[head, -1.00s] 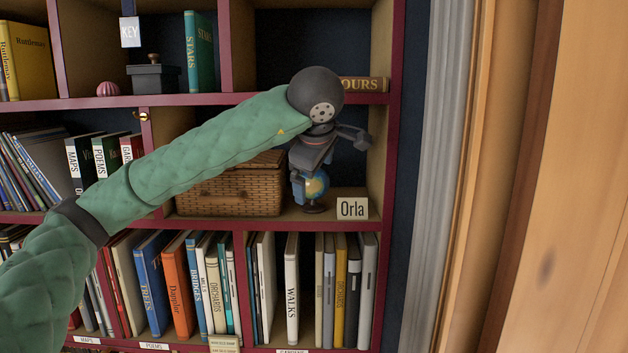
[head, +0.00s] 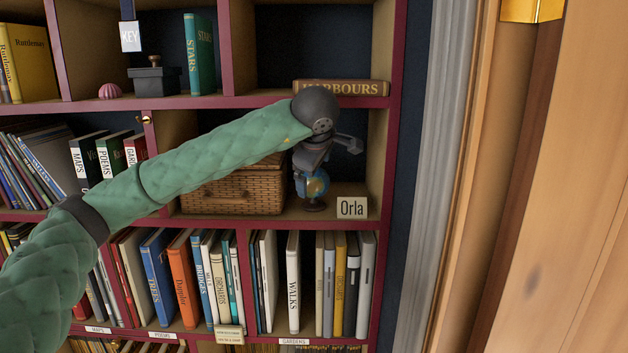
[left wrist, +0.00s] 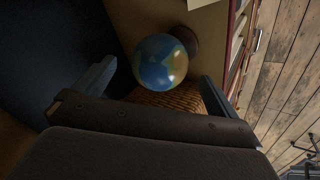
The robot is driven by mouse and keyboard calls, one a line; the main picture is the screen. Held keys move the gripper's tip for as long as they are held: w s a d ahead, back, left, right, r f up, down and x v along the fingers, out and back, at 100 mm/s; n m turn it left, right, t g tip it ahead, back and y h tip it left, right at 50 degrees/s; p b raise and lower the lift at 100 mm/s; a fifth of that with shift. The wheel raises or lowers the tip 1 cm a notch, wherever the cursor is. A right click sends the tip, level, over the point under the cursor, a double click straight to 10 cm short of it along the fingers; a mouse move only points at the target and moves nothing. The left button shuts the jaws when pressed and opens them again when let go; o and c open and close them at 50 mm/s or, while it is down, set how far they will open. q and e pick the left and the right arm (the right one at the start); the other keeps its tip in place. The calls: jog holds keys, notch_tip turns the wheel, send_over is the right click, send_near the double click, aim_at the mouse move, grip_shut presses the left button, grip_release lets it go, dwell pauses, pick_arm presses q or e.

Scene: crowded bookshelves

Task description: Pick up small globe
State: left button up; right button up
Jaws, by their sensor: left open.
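The small globe (head: 317,186) stands on its dark round base on the middle shelf, left of the Orla card. It is partly hidden by my left gripper in the head view. In the left wrist view the globe (left wrist: 161,62) is blue with green and tan patches, beyond and between the spread fingers. My left gripper (head: 326,164) is open, reaching into the compartment in front of and just above the globe. Its fingers (left wrist: 158,88) do not appear to touch the globe. My right gripper is not in view.
A wicker basket (head: 237,190) stands close left of the globe. The Orla card (head: 351,207) stands at the shelf's front right. The book HARBOURS (head: 342,88) lies on the shelf above. Packed books, including WALKS (head: 293,285), fill the shelf below.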

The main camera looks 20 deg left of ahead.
aim_at(314, 199)
pick_arm(q)
jog(key=shift+p+x, duration=0.7)
jog(key=shift+x, duration=0.9)
jog(key=shift+c, duration=0.5)
jog(key=shift+r, duration=0.1)
jog(key=c, duration=1)
